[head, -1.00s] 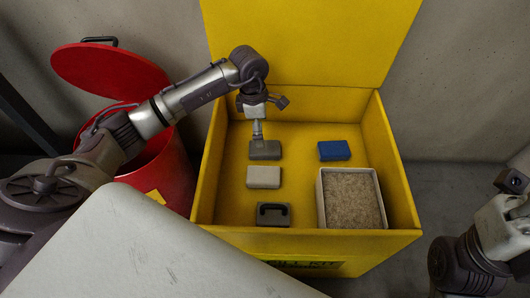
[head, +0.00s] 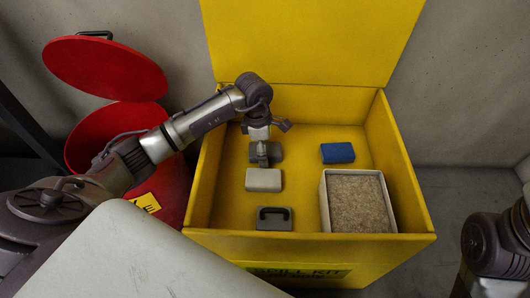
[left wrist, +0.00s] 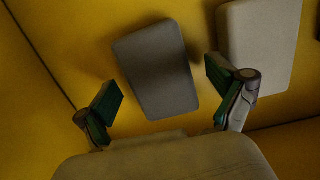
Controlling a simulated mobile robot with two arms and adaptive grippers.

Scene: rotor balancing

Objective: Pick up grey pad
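The dark grey pad (head: 278,152) lies on the floor of the yellow box, at the back left, partly hidden by my left gripper. In the left wrist view the grey pad (left wrist: 157,70) is a rounded block lying between and just beyond the fingertips. My left gripper (head: 263,156) is right over the pad, pointing down. In the left wrist view its green-lined fingers (left wrist: 164,86) are spread apart, with yellow floor showing between each finger and the pad. My right gripper is out of view; only part of the right arm shows at the right edge.
The yellow box (head: 211,170) has raised walls around the pads. A pale pad (head: 264,180) lies in front of the grey one, then a grey handled block (head: 274,219). A blue pad (head: 338,153) and a granule-filled tray (head: 324,212) are on the right. A red bin (head: 91,138) stands left.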

